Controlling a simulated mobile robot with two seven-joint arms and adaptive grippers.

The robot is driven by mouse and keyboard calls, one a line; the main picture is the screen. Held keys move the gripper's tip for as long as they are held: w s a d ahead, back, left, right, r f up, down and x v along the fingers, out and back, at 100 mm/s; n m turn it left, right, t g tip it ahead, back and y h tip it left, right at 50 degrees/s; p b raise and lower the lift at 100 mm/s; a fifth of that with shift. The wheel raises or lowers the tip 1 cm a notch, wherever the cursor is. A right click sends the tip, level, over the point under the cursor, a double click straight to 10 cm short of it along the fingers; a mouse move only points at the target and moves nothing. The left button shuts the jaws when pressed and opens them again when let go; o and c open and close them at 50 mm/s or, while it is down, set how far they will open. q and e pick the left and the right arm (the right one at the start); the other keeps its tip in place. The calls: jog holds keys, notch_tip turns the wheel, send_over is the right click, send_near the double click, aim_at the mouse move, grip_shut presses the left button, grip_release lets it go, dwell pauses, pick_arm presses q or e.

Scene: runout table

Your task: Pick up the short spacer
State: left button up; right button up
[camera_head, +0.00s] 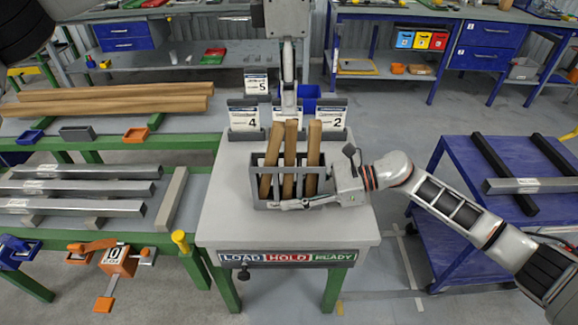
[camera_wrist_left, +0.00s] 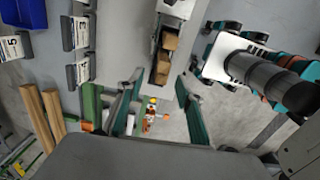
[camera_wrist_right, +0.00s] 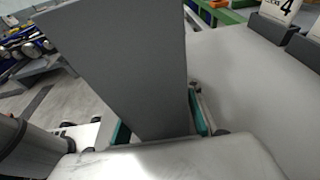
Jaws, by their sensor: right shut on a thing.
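A grey slotted rack (camera_head: 258,188) stands on the small grey table and holds three upright, slightly leaning wooden pieces (camera_head: 289,160). I cannot tell which one is the short spacer. In the left wrist view two wooden ends (camera_wrist_left: 167,43) show in a grey slot. My left gripper (camera_head: 290,112) hangs above the rack's far side, pointing down. Its fingers are apart with nothing between them. My right gripper (camera_head: 305,204) lies low at the rack's front right, shut on a grey panel (camera_wrist_right: 125,65) that seems to be the rack's wall. The panel hides much of the right wrist view.
Number cards (camera_head: 243,119) stand in grey holders behind the rack, with a blue bin (camera_head: 310,95) close by. The table's front bears a LOAD, HOLD, READY strip (camera_head: 288,258). A left bench holds long wood and metal bars (camera_head: 80,188). A blue cart (camera_head: 480,185) stands right.

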aim_at(290, 123)
pick_arm(q)
jog(key=shift+m, duration=0.3)
jog(key=f, duration=0.4)
jog(key=s+f, duration=0.1)
jog(key=f, duration=0.1)
jog(key=shift+d+f, duration=0.15)
jog(key=shift+f, duration=0.05)
jog(key=shift+w+f, duration=0.2)
jog(key=shift+f, duration=2.95)
grip_shut()
